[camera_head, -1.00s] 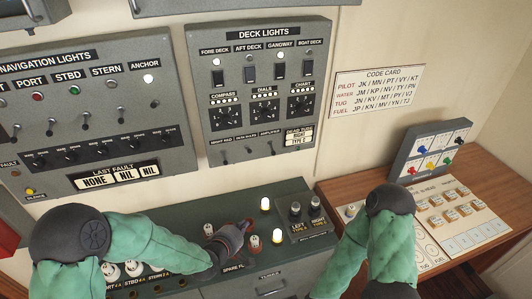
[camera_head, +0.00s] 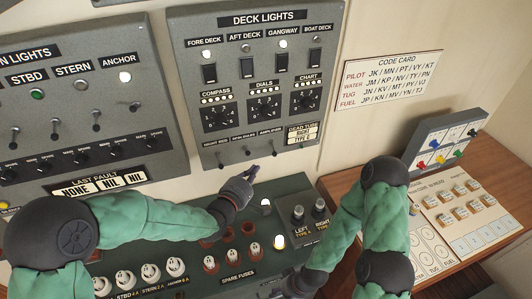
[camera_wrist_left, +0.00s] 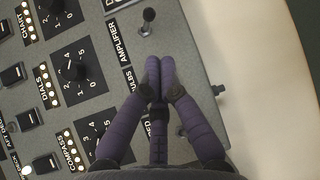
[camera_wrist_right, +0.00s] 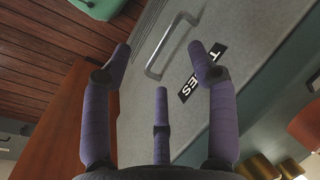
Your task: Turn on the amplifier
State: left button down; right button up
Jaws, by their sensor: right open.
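The amplifier switch (camera_head: 275,153) is a small toggle under the AMPLIFIER label, at the lower edge of the grey deck lights panel (camera_head: 325,85). In the left wrist view the amplifier toggle (camera_wrist_left: 148,20) stands just beyond my fingertips, with a visible gap. I cannot tell which way its lever is set. My left gripper (camera_head: 254,171) is just below and left of that toggle, its fingers together and empty; they also show in the left wrist view (camera_wrist_left: 160,62). My right gripper (camera_wrist_right: 160,52) is open and empty by a drawer handle.
Two other toggles (camera_head: 247,152) sit left of the amplifier one. A drawer handle (camera_wrist_right: 170,45) is near my right gripper.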

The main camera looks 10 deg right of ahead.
aim_at(272, 148)
pick_arm(q)
jog(key=p+x, duration=0.1)
jog(key=x, duration=0.9)
jog(key=shift+w+f, duration=0.1)
jog(key=shift+r+n+g, duration=0.25)
jog(key=shift+n+g, duration=0.15)
jog(key=shift+g, duration=0.1)
dwell(0.6)
jog(key=shift+r, duration=0.15)
jog(key=shift+s+r+b, duration=0.3)
jog(key=shift+r+b, duration=0.05)
jog(key=shift+b, duration=0.55)
jog(key=shift+d, duration=0.1)
jog(key=shift+r, duration=0.1)
